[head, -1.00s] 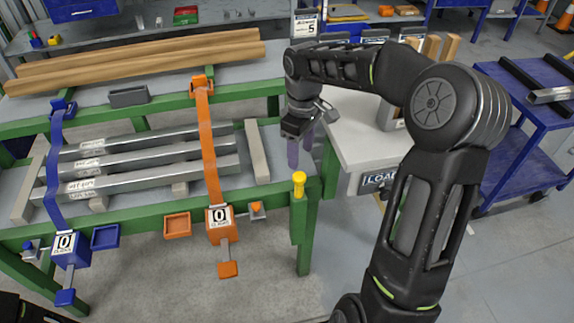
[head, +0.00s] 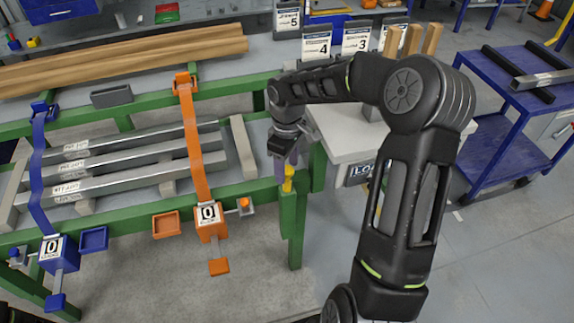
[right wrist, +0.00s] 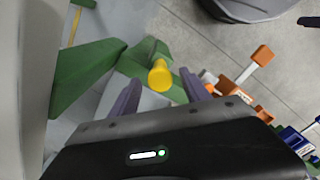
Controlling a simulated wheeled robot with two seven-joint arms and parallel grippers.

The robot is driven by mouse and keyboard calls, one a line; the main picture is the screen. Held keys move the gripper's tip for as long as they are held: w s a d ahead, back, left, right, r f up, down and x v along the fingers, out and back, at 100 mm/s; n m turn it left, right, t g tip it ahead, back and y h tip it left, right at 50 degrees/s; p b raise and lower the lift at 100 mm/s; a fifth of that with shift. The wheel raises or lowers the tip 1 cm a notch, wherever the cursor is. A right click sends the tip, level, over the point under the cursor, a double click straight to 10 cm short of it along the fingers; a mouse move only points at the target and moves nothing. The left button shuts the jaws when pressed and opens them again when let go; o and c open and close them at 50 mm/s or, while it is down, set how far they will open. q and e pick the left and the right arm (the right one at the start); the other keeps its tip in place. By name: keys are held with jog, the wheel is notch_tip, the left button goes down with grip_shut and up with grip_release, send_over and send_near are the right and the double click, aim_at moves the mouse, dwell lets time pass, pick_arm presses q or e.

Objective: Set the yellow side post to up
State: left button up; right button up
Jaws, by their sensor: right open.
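The yellow side post (head: 288,180) stands low at the top of a green table leg, at the near right corner of the green runout table (head: 291,225). My right gripper (head: 286,168) is right at the post in the head view, fingers pointing down, partly covering it. In the right wrist view the round yellow post top (right wrist: 160,76) shows between and beyond the two purple fingertips (right wrist: 160,92), which are open. I cannot tell whether a finger touches it. My left gripper is not in view.
An orange strap (head: 194,140) and a blue strap (head: 38,165) cross several metal bars on the table, each with a "0" ratchet box. A grey load table (head: 350,140) stands just right of the post. Open floor lies in front.

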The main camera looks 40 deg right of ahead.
jog(key=shift+c, duration=0.2)
grip_shut()
dwell(0.4)
dwell(0.8)
